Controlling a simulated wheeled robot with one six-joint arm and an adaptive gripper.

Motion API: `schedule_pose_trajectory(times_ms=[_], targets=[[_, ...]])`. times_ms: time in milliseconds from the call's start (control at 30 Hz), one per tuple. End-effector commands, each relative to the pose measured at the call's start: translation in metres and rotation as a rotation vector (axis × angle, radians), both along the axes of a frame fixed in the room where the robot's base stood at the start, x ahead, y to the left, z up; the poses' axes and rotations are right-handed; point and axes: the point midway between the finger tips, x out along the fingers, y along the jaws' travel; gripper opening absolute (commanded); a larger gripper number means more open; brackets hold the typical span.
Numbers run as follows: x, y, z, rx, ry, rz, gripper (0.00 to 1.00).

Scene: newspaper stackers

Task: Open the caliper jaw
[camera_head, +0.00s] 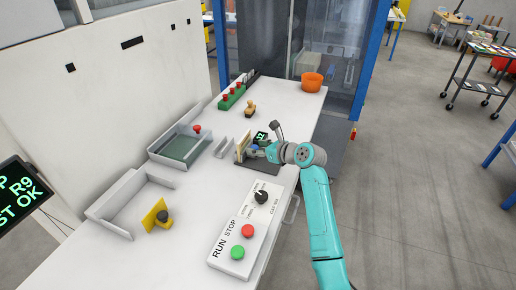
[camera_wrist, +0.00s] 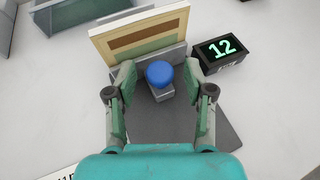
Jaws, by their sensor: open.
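The caliper stands on a dark grey base plate (camera_wrist: 160,128). It has a blue round knob (camera_wrist: 159,72) on a small grey block (camera_wrist: 162,95), in front of a grey upright piece (camera_wrist: 176,57). A cream-edged layered panel (camera_wrist: 140,36) stands upright behind it. A black display (camera_wrist: 222,50) reading 12 is at its right. My gripper (camera_wrist: 159,80) is open, with one finger on each side of the blue knob and a visible gap to each. In the head view my gripper (camera_head: 264,151) is over the base plate and partly hides the caliper.
A control box (camera_head: 240,245) with red and green buttons and a dial box (camera_head: 262,195) lie nearer on the white bench. Grey trays (camera_head: 128,200), a yellow bracket (camera_head: 155,213) and a stamp (camera_head: 249,108) stand around.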

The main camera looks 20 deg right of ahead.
Motion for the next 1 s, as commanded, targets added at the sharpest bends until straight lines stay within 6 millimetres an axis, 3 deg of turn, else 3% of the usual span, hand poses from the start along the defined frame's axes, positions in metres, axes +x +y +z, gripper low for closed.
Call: schedule_pose_trajectory(times_ms=[167,400,633,833,1000], targets=[[0.000,0.000,0.000,0.000,0.000,0.000,0.53],[0.000,0.000,0.000,0.001,0.000,0.000,0.00],[-0.002,-0.002,-0.001,0.000,0.001,0.000,0.00],[-0.017,-0.024,-0.001,0.002,0.002,-0.002,0.00],[-0.020,-0.027,-0.001,0.000,0.004,0.000,0.00]])
